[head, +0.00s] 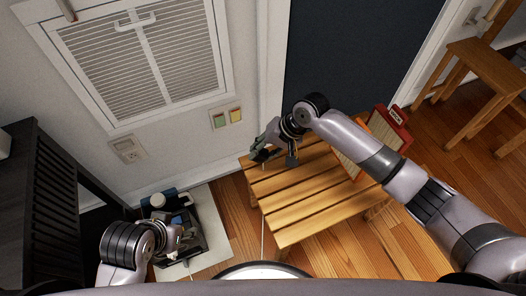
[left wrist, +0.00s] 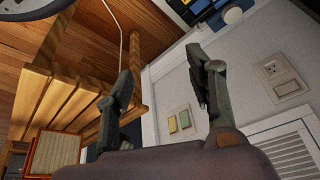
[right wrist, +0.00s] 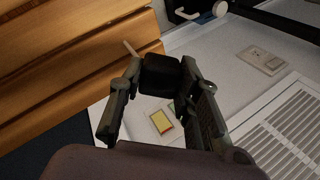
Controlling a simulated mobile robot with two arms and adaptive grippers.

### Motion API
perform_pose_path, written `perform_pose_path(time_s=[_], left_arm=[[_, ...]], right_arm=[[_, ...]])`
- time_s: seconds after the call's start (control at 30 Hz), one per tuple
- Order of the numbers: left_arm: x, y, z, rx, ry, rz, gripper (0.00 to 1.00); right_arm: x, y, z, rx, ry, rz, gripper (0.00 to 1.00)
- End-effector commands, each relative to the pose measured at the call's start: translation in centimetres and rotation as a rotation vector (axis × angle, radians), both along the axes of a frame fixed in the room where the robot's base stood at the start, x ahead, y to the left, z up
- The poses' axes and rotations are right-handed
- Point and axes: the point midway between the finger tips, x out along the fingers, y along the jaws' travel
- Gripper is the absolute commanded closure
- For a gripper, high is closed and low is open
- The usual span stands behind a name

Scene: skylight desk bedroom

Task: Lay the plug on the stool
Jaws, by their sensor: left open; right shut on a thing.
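The black plug (right wrist: 161,76) is between the fingertips of my right gripper (right wrist: 160,85) in the right wrist view, with a thin pale cord leaving it. In the head view my right gripper (head: 264,150) is at the far left corner of the slatted wooden stool (head: 300,205); the plug is hard to make out there. I cannot tell whether the plug touches the slats. The stool also shows in the left wrist view (left wrist: 62,98). My left gripper (left wrist: 160,75) is open and empty, away from the stool.
A red-framed board (head: 388,132) stands on the stool's right part. A dark tray (head: 185,240) with several items lies on the floor at left. A wall socket (head: 128,150) and louvred vent (head: 145,60) are on the wall. The stool's front slats are clear.

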Motion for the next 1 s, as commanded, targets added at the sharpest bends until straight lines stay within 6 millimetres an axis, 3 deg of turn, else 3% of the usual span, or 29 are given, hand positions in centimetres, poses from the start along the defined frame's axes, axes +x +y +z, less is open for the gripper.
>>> perform_pose_path(time_s=[0.3, 1.0], left_arm=[[3.7, -1.2, -0.4, -0.037, -0.179, -0.015, 0.5], [10.8, -3.7, 4.6, -0.126, -0.586, -0.045, 0.5]], right_arm=[[0.0, 0.0, -2.1, 0.0, -0.001, 0.0, 1.0], [0.0, 0.0, -3.0, 0.0, -0.002, 0.0, 1.0]])
